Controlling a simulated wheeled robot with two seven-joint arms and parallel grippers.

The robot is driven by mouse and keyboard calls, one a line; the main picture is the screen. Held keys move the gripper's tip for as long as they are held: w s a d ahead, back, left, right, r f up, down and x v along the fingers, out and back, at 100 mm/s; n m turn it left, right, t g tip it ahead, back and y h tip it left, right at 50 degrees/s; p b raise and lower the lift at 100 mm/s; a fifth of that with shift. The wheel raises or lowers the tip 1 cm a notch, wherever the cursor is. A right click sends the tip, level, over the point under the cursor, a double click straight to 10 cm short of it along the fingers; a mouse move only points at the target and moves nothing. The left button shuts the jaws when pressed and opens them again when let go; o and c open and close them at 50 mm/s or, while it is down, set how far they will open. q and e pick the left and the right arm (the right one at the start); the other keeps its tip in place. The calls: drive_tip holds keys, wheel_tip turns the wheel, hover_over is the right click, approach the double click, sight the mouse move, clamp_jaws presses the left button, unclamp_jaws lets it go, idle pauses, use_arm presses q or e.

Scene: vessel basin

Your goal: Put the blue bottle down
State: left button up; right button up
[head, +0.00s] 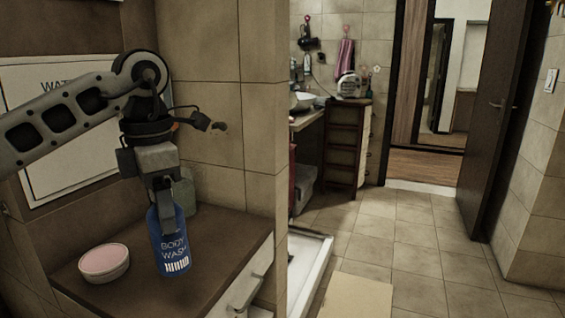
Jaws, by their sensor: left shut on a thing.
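The blue bottle (171,246), labelled "BODY WASH", is upright over the brown cabinet top (213,284) at the lower left. My left gripper (166,196) points down and is shut on the upper part of the blue bottle. The bottle's top is hidden by the gripper. The bottle's base appears at or just above the cabinet top; I cannot tell whether it touches. My right gripper is not in view.
A round pink-topped dish (104,262) sits left of the bottle on the cabinet top. A greenish container (184,193) stands behind the gripper. A tiled wall (205,110) rises behind. The cabinet's front edge lies close on the right.

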use_arm(q)
drive_tip(key=s+d+f+m, duration=0.55)
drive_tip(key=f+m, duration=0.35)
drive_tip(key=m, duration=0.5)
drive_tip(key=s+d+f+m, duration=0.4)
drive_tip(key=s+f+m, duration=0.4)
drive_tip(key=m, duration=0.6)
drive_tip(key=w+a+f+n, duration=0.1)
drive_tip(key=w+a+n, duration=0.1)
drive_tip(key=a, duration=0.8)
drive_tip(key=shift+w+f+n, duration=0.25)
drive_tip(key=shift+w+n, duration=0.15)
drive_tip(key=shift+w, duration=0.45)
